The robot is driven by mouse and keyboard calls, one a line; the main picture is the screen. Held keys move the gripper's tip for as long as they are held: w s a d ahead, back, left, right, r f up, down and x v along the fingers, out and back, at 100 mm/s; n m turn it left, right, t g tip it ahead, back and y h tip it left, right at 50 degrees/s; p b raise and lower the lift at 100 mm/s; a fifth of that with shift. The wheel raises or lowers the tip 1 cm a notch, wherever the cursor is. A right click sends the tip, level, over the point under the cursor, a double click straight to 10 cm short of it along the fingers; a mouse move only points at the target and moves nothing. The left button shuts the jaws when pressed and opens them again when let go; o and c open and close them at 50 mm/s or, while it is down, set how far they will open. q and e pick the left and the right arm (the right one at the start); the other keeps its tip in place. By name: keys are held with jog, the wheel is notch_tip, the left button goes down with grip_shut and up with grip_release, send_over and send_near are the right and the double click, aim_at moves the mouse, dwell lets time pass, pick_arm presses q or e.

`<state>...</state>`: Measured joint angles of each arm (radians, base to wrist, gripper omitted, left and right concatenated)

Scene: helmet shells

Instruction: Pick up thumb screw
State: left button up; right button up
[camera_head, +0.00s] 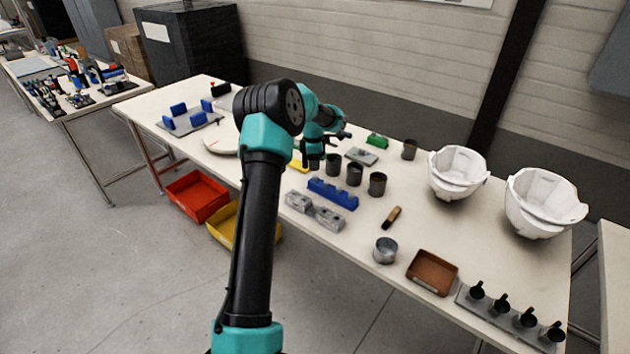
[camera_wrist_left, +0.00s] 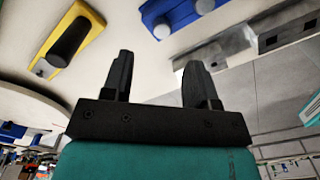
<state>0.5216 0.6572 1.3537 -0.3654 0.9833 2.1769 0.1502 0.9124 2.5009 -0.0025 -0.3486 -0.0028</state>
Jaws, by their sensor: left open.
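I cannot tell for sure which piece is the thumb screw. My left gripper (camera_head: 312,163) is over the table's middle, and in the left wrist view its two black fingers (camera_wrist_left: 160,82) stand apart with nothing between them. A yellow block (camera_wrist_left: 62,40) with a black cylindrical piece (camera_wrist_left: 70,42) lying on it is to the left of the fingers there. In the head view the yellow block (camera_head: 298,166) is partly hidden by my left arm. A blue block (camera_head: 332,193) with pale round knobs shows beyond the fingers in the left wrist view (camera_wrist_left: 178,12). My right gripper is not in view.
Dark cups (camera_head: 355,174) stand close right of my left gripper. Grey metal blocks (camera_head: 315,210), a metal can (camera_head: 385,251), a brown tray (camera_head: 432,272) and a rack with black pieces (camera_head: 510,318) lie nearer. White helmet shells (camera_head: 458,172) stand at right. Some table between them is bare.

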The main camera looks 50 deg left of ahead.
aim_at(315, 176)
pick_arm(q)
jog(key=shift+f, duration=0.5)
jog(key=shift+w+d+f, duration=0.1)
jog(key=shift+f, duration=1.2)
jog(key=shift+w+d+f, duration=0.1)
jog(key=shift+f, duration=1.2)
jog(key=c, duration=1)
jog(key=shift+r, duration=0.15)
